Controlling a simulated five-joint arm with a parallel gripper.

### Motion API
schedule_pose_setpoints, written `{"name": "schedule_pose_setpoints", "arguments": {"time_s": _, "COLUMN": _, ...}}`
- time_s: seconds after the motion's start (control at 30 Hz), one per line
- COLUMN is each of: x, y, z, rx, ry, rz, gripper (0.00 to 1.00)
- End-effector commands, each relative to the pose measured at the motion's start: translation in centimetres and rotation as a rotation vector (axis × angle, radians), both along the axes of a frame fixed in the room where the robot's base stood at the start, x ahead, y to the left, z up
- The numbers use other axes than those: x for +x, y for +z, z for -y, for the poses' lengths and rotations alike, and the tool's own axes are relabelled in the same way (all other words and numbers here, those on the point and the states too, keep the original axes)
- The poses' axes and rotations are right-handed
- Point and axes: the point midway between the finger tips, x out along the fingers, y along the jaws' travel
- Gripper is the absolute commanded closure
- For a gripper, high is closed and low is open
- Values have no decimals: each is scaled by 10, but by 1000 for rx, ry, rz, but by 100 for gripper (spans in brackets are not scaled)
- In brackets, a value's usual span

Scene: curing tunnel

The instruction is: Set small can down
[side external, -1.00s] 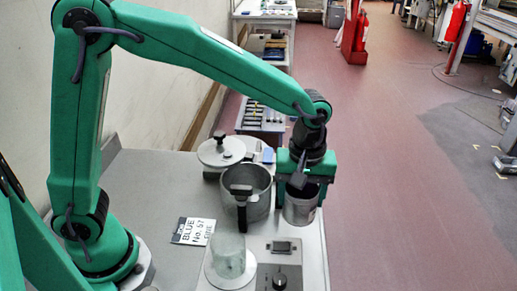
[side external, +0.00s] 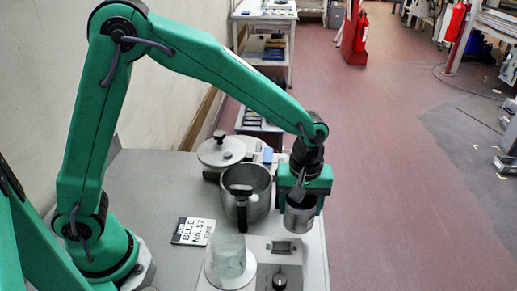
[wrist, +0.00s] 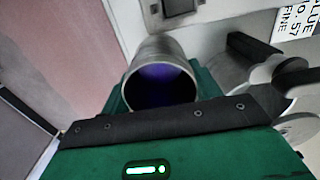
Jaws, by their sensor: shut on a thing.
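The small can (side external: 299,221) is a grey metal can. My gripper (side external: 303,196) is shut on it, over the right edge of the bench as the side external view shows it. In the wrist view the can (wrist: 160,50) has its open mouth towards the camera, with a dark violet inside. The green gripper body and a dark strip cover part of it. I cannot tell whether the can's bottom touches the bench.
A steel pot (side external: 260,186) with a dark handle stands just left of the can. A frosted glass jar (side external: 229,257) on a white disc and a control panel (side external: 281,262) are in front. A label card (side external: 194,231) lies left. Floor lies right.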

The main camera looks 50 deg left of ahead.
Motion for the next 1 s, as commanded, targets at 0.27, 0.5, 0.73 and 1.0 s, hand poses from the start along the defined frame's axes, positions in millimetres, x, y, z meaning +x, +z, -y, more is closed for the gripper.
{"name": "schedule_pose_setpoints", "arguments": {"time_s": 0.27, "x": 0, "y": 0, "z": 0, "rx": -1, "ry": 0, "rz": 1, "gripper": 65}}
{"name": "schedule_pose_setpoints", "arguments": {"time_s": 0.5, "x": 0, "y": -5, "z": 0, "rx": -1, "ry": 0, "rz": 1, "gripper": 65}}
{"name": "schedule_pose_setpoints", "arguments": {"time_s": 0.73, "x": 0, "y": -10, "z": 0, "rx": 0, "ry": 0, "rz": 0, "gripper": 65}}
{"name": "schedule_pose_setpoints", "arguments": {"time_s": 1.0, "x": 0, "y": -12, "z": 0, "rx": 0, "ry": 0, "rz": 0, "gripper": 30}}
